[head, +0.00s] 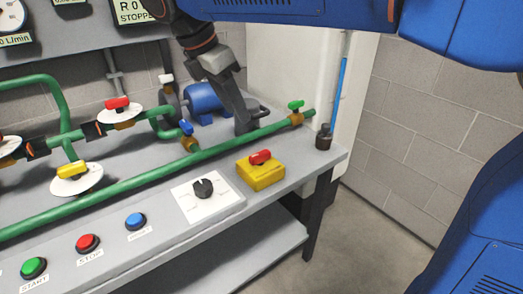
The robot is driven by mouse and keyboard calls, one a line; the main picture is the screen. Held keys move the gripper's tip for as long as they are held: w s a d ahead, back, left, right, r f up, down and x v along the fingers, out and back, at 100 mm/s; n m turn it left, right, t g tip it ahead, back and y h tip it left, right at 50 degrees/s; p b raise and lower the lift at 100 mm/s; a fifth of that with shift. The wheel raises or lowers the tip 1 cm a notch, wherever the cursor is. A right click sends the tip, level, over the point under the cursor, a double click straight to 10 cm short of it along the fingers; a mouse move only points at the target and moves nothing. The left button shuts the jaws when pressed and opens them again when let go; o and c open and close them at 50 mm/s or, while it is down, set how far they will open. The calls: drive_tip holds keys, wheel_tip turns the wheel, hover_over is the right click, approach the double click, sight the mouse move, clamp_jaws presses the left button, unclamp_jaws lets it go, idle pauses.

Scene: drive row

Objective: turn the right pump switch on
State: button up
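No label in view reads as the right pump switch. A black rotary knob (203,188) sits on a white plate (188,209) on the bench's sloped front panel; its plate markings are too small to read. A display panel (133,12) at the top reads "R 0" and "STOPP", partly cut off. My gripper (250,126) reaches down from the top, behind the green pipe and above and behind the yellow box. It appears apart from both switches. Its fingertips are not clear.
Green START (34,267), red STOP (88,243) and blue (136,221) buttons line the front. Floor at right is clear.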

sight(259, 154)
drive_tip(key=x, duration=1.6)
drive_tip(key=shift+f, duration=0.3)
clamp_jaws()
